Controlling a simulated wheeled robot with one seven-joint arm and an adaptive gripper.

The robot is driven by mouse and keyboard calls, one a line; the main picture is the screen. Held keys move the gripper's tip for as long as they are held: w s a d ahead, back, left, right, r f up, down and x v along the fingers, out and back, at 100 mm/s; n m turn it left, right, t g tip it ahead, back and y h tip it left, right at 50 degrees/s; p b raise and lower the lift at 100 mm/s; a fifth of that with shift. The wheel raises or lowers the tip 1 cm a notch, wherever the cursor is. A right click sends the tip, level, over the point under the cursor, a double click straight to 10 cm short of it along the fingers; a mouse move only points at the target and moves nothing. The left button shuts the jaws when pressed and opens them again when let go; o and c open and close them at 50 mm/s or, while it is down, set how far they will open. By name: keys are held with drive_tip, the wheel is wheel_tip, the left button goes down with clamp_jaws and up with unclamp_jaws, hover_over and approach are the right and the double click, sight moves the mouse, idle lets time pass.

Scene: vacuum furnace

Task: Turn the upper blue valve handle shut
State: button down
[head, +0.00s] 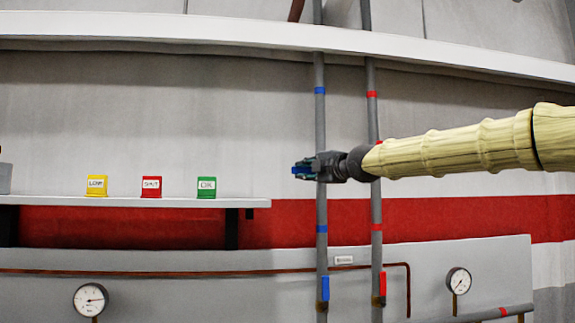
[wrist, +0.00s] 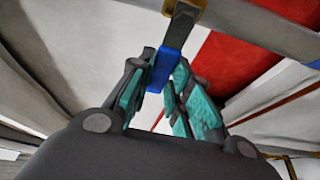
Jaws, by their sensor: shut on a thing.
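The upper blue valve handle (head: 297,170) is on the left grey pipe (head: 320,130), mostly covered by my gripper (head: 305,169) in the head view. In the wrist view the blue handle (wrist: 161,72) lies between the teal pads of my gripper (wrist: 158,82), which is shut on it. A dark stem (wrist: 180,24) joins the handle to the pipe (wrist: 250,22). The handle appears to stick out sideways, across the pipe. My arm reaches in from the right, in front of the right pipe.
A lower blue handle (head: 325,288) and a red handle (head: 382,284) hang along the two pipes. A shelf (head: 130,201) at left carries yellow (head: 97,186), red (head: 151,187) and green (head: 206,187) signs. Gauges (head: 91,299) (head: 458,281) sit low on both sides.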

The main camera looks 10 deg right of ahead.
drive_tip(key=shift+f+n, duration=0.15)
drive_tip(key=shift+n, duration=0.15)
drive_tip(key=shift+f, duration=0.1)
drive_tip(key=c, duration=1.3)
unclamp_jaws()
drive_tip(key=shift+s, duration=0.15)
drive_tip(key=shift+v, duration=3.7)
drive_tip(key=shift+d, duration=0.1)
